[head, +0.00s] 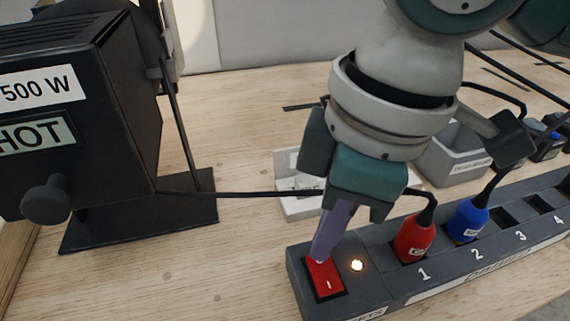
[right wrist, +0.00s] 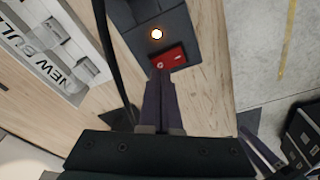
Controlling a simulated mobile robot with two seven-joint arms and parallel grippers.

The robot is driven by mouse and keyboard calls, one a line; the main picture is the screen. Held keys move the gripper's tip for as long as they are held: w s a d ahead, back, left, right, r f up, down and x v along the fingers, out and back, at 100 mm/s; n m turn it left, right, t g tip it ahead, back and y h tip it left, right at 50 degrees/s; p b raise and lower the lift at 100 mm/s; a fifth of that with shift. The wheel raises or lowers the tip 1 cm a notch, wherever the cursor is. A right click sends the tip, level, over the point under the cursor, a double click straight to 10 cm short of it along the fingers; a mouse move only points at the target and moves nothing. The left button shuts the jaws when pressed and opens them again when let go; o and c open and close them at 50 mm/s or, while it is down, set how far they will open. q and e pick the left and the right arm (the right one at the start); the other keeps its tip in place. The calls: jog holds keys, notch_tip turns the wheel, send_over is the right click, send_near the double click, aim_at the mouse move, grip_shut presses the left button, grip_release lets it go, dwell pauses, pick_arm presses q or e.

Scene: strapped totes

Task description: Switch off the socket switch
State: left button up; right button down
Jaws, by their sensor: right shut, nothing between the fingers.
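The socket switch (head: 325,279) is a red rocker at the left end of the dark power strip (head: 375,291). A small light (head: 357,266) beside it glows. My right gripper (head: 321,255) is shut and empty, with its fingertips at the far edge of the red rocker. Whether they touch it I cannot tell. In the right wrist view the closed fingers (right wrist: 160,78) reach the lower left of the switch (right wrist: 169,60), and the light (right wrist: 157,34) is lit there too. My left gripper is not in view.
A red plug (head: 413,240) and a blue plug (head: 466,219) sit in sockets 1 and 2. A black lamp housing (head: 120,100) marked 500 W and HOT stands at the left. A cable runs behind my right gripper. A grey bin (head: 452,160) stands behind the strip.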

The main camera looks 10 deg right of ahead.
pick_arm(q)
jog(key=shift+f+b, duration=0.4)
pick_arm(e)
jog(key=shift+f, duration=0.9)
pick_arm(q)
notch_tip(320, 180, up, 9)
jog(key=p, duration=0.9)
pick_arm(e)
notch_tip(320, 180, up, 7)
jog(key=shift+r, duration=0.1)
